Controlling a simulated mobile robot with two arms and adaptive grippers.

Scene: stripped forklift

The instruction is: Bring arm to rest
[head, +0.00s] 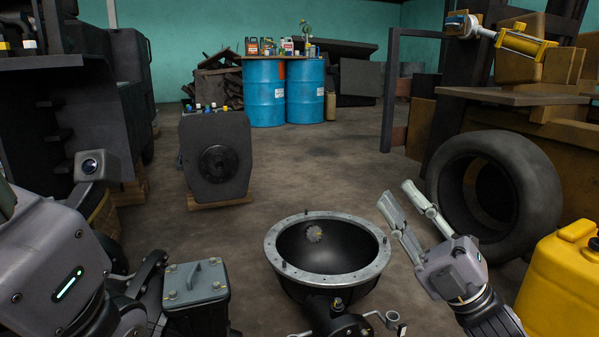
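My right gripper (396,193) is at the lower right, raised over the floor beside the round black housing. Its two light grey fingers point up and to the left, with a gap between them and nothing held. My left arm comes in at the lower left, and its grey body with a green light strip (68,284) is close to the camera. Dark linkage shows at its right side, but I cannot make out the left fingertips or whether they hold anything.
A black bowl-shaped housing with a metal rim (328,276) stands low in front, with a grey-topped battery-like box (196,283) to its left. A large tyre (540,190) and yellow canister (560,285) are at right. Blue drums (264,95) stand behind.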

